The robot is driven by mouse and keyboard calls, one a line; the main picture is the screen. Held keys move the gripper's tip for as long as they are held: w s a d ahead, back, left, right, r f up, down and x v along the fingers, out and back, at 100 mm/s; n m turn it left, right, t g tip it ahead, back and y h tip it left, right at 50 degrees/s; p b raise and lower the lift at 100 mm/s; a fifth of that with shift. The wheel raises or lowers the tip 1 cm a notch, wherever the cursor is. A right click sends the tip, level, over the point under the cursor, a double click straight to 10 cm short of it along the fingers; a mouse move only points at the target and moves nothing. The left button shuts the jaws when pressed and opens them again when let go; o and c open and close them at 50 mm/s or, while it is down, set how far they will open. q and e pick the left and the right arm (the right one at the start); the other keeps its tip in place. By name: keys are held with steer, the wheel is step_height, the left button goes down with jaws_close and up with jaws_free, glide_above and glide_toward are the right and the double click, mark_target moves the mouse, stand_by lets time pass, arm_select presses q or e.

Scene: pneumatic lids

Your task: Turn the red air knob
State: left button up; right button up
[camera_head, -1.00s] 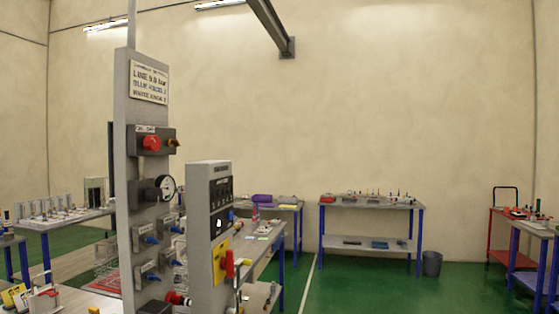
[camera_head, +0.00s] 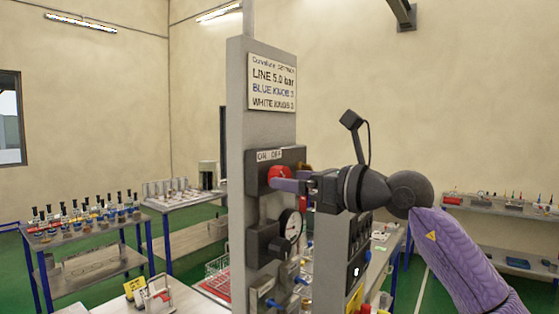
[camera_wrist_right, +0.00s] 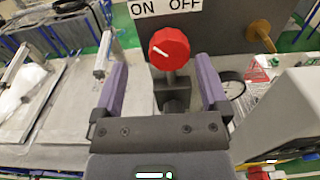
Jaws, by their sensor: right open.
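The red air knob (camera_head: 279,172) sits on a dark box under an ON/OFF label (camera_head: 269,155) on the grey panel post (camera_head: 237,120). In the right wrist view the knob (camera_wrist_right: 169,47) carries a white mark slanting to the upper left, toward ON. My right gripper (camera_head: 288,184) reaches in from the right, with a purple finger at the knob's lower edge. In the wrist view its two fingers (camera_wrist_right: 162,72) are spread, with the knob centred around their tip level and a gap on each side. My left gripper is out of view.
A brass fitting (camera_wrist_right: 259,29) is right of the knob. A second, shorter dark panel (camera_head: 357,245) stands behind my arm. Side tables (camera_head: 90,238) hold bottles at left.

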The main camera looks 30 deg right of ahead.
steer(key=shift+w+a+r+p, duration=0.1)
steer(key=shift+w+p, duration=0.25)
steer(key=shift+w, duration=1.05)
steer(key=shift+w+a+f, duration=0.15)
steer(key=shift+w+f, duration=0.1)
steer(key=shift+w, duration=0.1)
steer(key=c, duration=0.4)
steer(key=shift+s, duration=0.1)
jaws_close()
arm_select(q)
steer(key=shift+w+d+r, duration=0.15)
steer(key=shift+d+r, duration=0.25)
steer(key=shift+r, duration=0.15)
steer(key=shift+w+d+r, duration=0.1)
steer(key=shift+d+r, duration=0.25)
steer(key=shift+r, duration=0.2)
